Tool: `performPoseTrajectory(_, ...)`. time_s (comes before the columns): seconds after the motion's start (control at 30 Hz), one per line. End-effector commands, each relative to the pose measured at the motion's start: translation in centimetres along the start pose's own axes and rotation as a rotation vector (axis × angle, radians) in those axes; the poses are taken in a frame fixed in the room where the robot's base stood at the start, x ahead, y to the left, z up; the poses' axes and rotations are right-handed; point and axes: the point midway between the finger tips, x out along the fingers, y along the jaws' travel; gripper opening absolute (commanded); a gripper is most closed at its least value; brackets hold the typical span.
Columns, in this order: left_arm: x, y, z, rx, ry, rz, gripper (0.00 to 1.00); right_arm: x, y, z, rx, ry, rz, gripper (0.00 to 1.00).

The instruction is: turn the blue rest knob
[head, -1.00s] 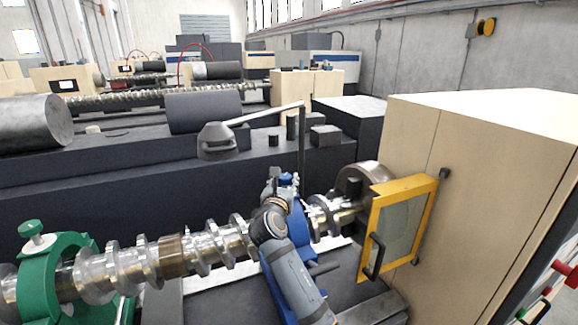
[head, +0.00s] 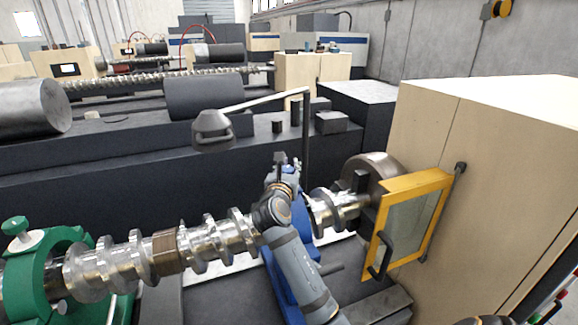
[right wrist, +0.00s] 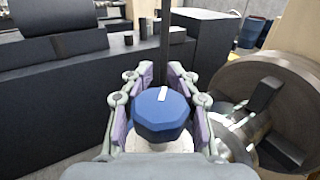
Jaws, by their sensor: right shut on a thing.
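The blue rest knob (right wrist: 161,118) is a faceted blue cap with a white mark near its far edge in the right wrist view. My right gripper (right wrist: 163,92) is shut on it, with one finger on each side. In the head view my right gripper (head: 286,168) is at the top of the blue rest (head: 302,216), and it hides most of the knob there. The blue rest stands around the shiny screw shaft (head: 220,238), partly hidden by my right arm. My left gripper is in neither view.
A green rest (head: 40,270) with its own green knob (head: 15,226) holds the shaft at the left. A yellow-framed door (head: 412,222) stands open right of my arm, by the beige cabinet (head: 480,150). A lamp (head: 212,128) on a jointed arm hangs behind.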

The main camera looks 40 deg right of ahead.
Motion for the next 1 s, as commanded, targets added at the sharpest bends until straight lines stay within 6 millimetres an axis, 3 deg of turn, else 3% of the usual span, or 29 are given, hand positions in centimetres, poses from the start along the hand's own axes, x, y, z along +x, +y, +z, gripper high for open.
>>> performPoseTrajectory(0.57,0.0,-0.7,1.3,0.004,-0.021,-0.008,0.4,0.0,-0.1,-0.2,0.001,0.006,-0.047,0.0)
performPoseTrajectory(1.0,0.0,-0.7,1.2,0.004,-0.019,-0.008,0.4,-0.3,-1.2,-0.2,-0.001,0.006,-0.384,0.0)
